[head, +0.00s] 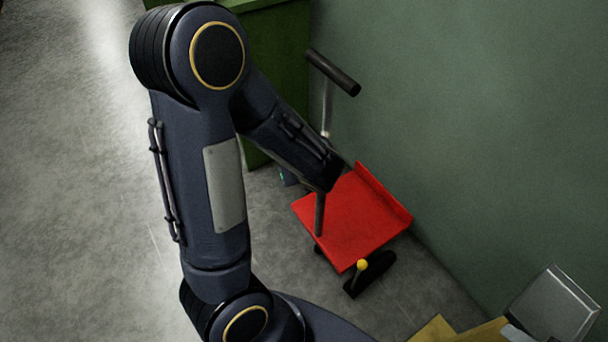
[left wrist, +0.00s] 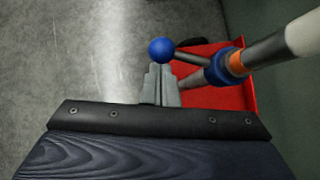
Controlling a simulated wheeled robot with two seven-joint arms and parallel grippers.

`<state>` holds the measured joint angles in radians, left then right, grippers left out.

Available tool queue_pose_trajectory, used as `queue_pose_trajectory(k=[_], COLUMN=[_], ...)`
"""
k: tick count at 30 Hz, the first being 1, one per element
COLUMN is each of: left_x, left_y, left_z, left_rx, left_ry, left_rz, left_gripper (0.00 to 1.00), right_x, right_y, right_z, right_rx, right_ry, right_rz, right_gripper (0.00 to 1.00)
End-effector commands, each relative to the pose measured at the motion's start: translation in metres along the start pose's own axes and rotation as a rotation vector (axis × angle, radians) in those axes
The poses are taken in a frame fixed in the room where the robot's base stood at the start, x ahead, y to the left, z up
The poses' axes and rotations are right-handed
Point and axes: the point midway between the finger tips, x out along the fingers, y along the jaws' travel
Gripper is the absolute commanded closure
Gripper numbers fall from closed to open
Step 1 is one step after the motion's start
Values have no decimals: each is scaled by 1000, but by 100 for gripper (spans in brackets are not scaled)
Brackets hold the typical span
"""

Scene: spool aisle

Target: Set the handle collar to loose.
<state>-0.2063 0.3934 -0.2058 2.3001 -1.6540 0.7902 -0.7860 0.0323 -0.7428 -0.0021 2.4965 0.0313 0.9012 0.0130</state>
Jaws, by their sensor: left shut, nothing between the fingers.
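The handle post (head: 327,108) rises from the red cart and carries a dark crossbar (head: 333,73). In the left wrist view the post (left wrist: 280,46) shows an orange band (left wrist: 236,62) beside the blue collar (left wrist: 219,69). A short dark lever runs left from the collar to a blue ball (left wrist: 162,50). My left gripper (left wrist: 160,70) is shut and empty. Its tips appear just below the ball in the picture; I cannot tell whether they touch it. In the head view my left arm hides the collar. My right gripper is not in view.
The red cart bed (head: 350,215) stands close to the green wall (head: 450,120). A yellow-knobbed lever (head: 362,265) is at its near side. A green cabinet (head: 277,60) stands behind. A grey box (head: 555,305) is at bottom right. The floor at left is clear.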

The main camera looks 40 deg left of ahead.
Motion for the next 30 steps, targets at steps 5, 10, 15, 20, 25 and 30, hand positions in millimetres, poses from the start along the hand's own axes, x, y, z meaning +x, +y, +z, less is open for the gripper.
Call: queue_pose_trajectory(k=[5,10,15,20,25,30], left_x=[4,6,7,7,7,6], left_y=[2,3,3,3,3,1], left_z=[5,8,9,10,10,11], left_rx=[2,1,0,-1,-2,-2], left_ry=[0,0,-1,-2,-4,-4], left_rz=[-3,-2,-1,0,1,0], left_gripper=[100,100,100,100,100,100], right_x=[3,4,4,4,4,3], right_y=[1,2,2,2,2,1], right_z=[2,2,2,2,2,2], right_rx=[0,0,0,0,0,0], right_ry=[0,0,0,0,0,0], right_rz=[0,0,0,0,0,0], right_gripper=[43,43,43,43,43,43])
